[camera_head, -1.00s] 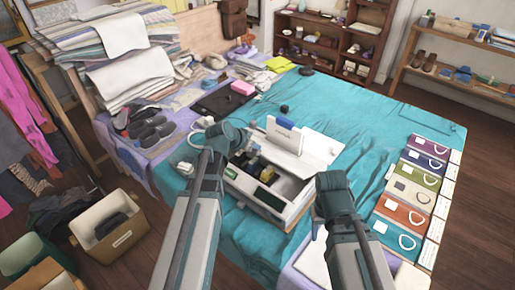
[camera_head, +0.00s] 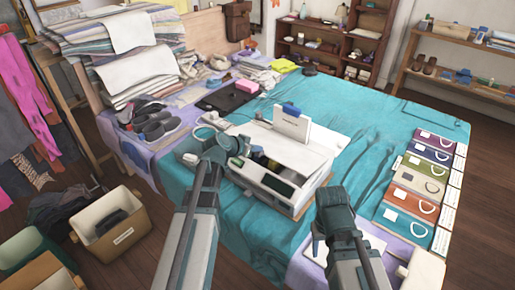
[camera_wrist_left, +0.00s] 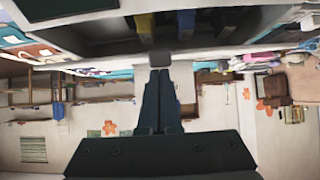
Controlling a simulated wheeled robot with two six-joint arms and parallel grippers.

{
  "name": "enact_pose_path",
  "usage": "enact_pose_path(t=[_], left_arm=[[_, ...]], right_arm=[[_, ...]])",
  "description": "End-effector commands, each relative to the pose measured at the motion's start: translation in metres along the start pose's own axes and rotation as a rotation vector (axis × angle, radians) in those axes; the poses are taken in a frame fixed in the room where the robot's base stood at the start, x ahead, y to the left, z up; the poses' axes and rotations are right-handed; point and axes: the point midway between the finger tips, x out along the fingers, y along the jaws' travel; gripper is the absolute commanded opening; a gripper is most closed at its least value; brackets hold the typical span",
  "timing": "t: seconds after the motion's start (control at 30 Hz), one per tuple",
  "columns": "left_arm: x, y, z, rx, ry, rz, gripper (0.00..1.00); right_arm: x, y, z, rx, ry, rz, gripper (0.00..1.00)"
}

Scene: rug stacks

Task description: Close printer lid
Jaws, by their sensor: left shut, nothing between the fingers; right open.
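The white printer (camera_head: 262,184) sits on the bed. Its white lid (camera_head: 309,153) is tilted over the body, partly open, with a dark gap along the front-left side. Yellow and dark parts (camera_head: 271,164) show inside. My left gripper (camera_head: 238,150) is at the printer's left end, by the gap. In the left wrist view its fingers (camera_wrist_left: 160,64) are shut with nothing between them, just below the printer's opening. Whether they touch the lid is unclear. My right gripper (camera_head: 318,243) is open and empty, apart from the printer, near the bed's front edge.
A white upright panel with a blue top (camera_head: 292,122) stands at the back of the printer. Coloured packages (camera_head: 420,185) line the bed's right side. Shoes (camera_head: 155,122) and a dark flat board (camera_head: 228,98) lie to the left. The teal cover (camera_head: 375,125) behind is clear.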

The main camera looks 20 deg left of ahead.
Motion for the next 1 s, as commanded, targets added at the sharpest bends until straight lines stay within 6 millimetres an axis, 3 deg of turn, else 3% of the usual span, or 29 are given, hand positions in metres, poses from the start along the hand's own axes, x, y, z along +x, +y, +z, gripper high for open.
enact_pose_path(t=[0.17, 0.23, 0.77, 1.0], left_arm=[[0.008, 0.000, 0.027, 0.000, 0.000, -0.001, 0.00], [0.004, 0.000, 0.020, 0.000, 0.000, 0.000, 0.00], [0.003, 0.001, 0.016, 0.000, -0.001, 0.001, 0.00], [-0.005, 0.007, -0.002, 0.000, -0.001, 0.002, 0.00]], right_arm=[[0.026, -0.003, -0.002, 0.000, 0.000, 0.000, 0.50], [0.018, -0.002, -0.001, 0.000, 0.000, 0.000, 0.50], [0.015, -0.001, -0.001, 0.000, 0.000, 0.000, 0.50], [-0.005, 0.000, 0.000, 0.000, 0.000, 0.000, 0.50]])
